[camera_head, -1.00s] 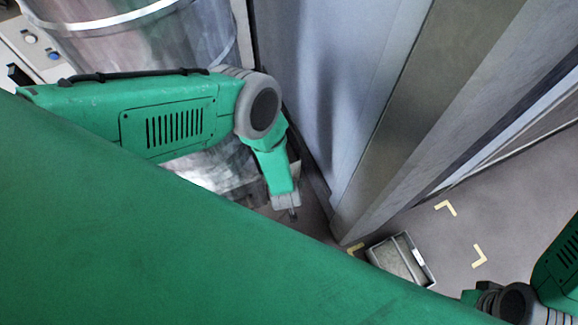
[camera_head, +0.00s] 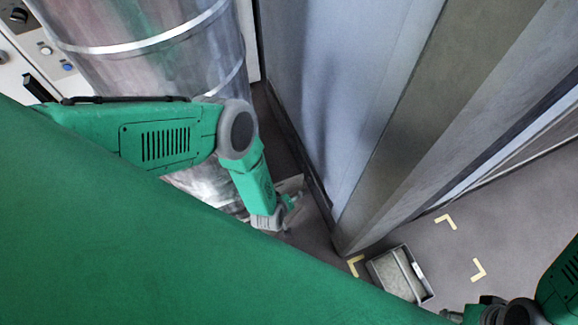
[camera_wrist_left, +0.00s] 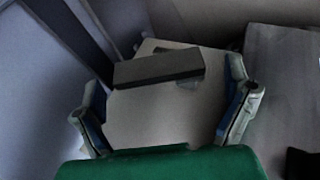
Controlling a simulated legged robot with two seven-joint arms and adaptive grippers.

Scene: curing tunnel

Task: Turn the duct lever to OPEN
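A shiny metal duct (camera_head: 150,45) with bands stands at the upper left of the head view. My left gripper (camera_head: 288,208) hangs low in front of it, beside the grey-blue wall; its fingers are small there. In the left wrist view my left gripper (camera_wrist_left: 163,90) is open, its two fingers wide apart with nothing between them that I can see held. A dark flat bar (camera_wrist_left: 158,68) lies ahead of the fingers across a pale boxy surface (camera_wrist_left: 150,118); I cannot tell whether it is the duct lever. No OPEN marking is readable.
A tall grey-blue panel wall (camera_head: 330,70) with a grey post (camera_head: 400,130) stands right of my left arm. A grey tray (camera_head: 400,275) lies on the floor near yellow corner marks (camera_head: 446,221). A control panel (camera_head: 50,55) is at the upper left.

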